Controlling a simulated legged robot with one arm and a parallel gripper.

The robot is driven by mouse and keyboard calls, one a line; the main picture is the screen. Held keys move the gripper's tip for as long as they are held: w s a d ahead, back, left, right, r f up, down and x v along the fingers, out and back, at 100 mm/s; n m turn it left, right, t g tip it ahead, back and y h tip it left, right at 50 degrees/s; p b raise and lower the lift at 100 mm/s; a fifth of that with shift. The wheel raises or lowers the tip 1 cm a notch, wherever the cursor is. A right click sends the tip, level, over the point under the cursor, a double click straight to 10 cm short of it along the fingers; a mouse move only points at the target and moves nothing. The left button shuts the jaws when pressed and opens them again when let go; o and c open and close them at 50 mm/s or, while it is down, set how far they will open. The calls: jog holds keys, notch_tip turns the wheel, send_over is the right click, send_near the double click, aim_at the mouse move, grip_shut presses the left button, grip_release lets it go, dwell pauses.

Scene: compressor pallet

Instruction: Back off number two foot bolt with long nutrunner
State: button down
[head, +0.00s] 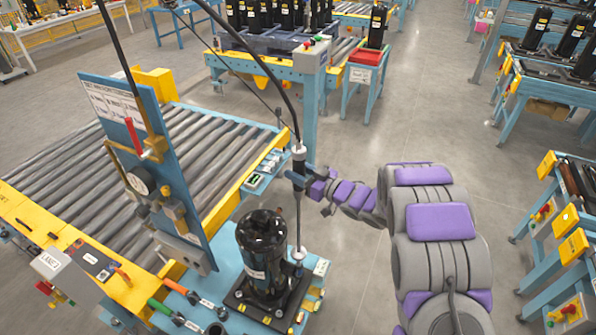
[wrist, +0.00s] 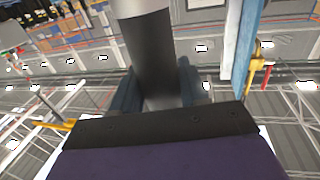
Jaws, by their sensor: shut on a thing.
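The long nutrunner (head: 299,158) hangs upright from a black hose in the head view, with a thin shaft running down. My gripper (head: 299,179) is shut on its body. In the wrist view the nutrunner (wrist: 152,50) is a dark cylinder with a pale collar, between my gripper's two blue fingers (wrist: 158,88). A glossy black compressor (head: 262,243) stands on a dark base plate (head: 238,300). The nutrunner's lower end is at the compressor's right rear side, near a foot. I cannot tell whether it touches a bolt; number two foot bolt is not distinguishable.
A blue upright panel (head: 150,165) with a gauge stands left of the compressor. Behind it is a roller conveyor (head: 70,180) with yellow rails. Handled tools (head: 165,308) lie at the bench's front left. Open grey floor (head: 345,270) lies right of the bench.

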aim_at(299, 162)
jog(key=shift+f, duration=0.7)
dwell(0.3)
jog(key=shift+s+d+f, duration=0.2)
jog(key=shift+s+f, duration=0.3)
jog(key=shift+f, duration=0.1)
dwell(1.5)
jog(key=shift+w+a+r+p, duration=0.15)
jog(key=shift+w+r+p, duration=0.15)
jog(key=shift+r+p, duration=0.35)
jog(key=shift+w+a+r+p, duration=0.1)
jog(key=shift+w+r+p, duration=0.2)
jog(key=shift+r, duration=0.65)
notch_tip(299, 162, up, 2)
jog(key=shift+s+d+r+p, duration=0.1)
jog(key=shift+p, duration=0.4)
jog(key=shift+r, duration=0.25)
